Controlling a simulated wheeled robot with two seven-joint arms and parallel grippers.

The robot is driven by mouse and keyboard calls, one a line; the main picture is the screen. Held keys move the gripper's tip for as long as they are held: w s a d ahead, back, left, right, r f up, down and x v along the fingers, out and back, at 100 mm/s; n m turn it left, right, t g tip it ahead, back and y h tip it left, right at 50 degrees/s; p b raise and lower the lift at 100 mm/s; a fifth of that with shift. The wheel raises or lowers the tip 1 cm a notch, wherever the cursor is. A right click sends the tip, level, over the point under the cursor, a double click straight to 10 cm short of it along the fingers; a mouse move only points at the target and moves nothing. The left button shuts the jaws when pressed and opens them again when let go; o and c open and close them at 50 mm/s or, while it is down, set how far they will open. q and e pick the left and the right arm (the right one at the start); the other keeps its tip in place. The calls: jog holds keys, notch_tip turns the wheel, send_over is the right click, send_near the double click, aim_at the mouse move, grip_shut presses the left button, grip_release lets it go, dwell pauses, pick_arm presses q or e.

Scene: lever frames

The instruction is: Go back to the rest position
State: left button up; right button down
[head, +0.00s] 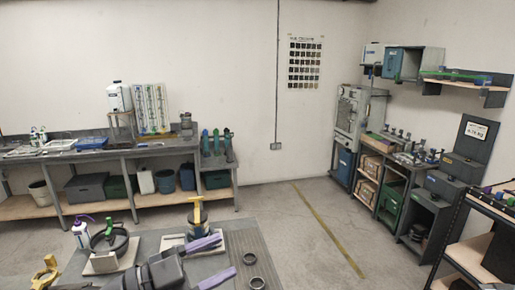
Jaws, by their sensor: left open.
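My left gripper (227,256) reaches in from the bottom of the head view over the near table. Its two purple fingers are spread apart with nothing between them. Close behind it stands a lever frame (197,228) with a yellow upright lever (197,209) on a pale base plate; the fingers partly overlap it in the picture, and I cannot tell whether they touch it. Left of my arm is a dark round fixture (108,244) on another pale plate. My right gripper is not in view.
A bench (150,151) runs along the back wall. Shelving (468,255) stands at right. The floor between is clear.

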pick_arm(q)
jog(key=a+f+n+t+y, duration=0.8)
jog(key=a+f+n+y, duration=0.1)
jog(key=n+y, duration=0.75)
jog(key=s+f+g+b, duration=0.1)
jog(key=s+f+g, duration=1.3)
jog(key=s+f, duration=0.45)
notch_tip(320, 180, down, 31)
jog(key=s+b, duration=0.3)
jog(key=b, duration=1.2)
jog(key=s+a+f+b, duration=0.1)
jog(key=s+f+b, duration=0.3)
jog(key=f, duration=0.3)
jog(key=s+f+g+b, duration=0.1)
jog(key=s+f+b, duration=0.3)
jog(key=f, duration=0.4)
jog(key=s+a+f+g+y+b, duration=0.1)
jog(key=s+f+b, duration=0.3)
jog(key=f, duration=0.4)
jog(key=shift+s+a+m, duration=0.3)
jog(key=shift+s+m, duration=0.05)
jog(key=shift+s, duration=0.55)
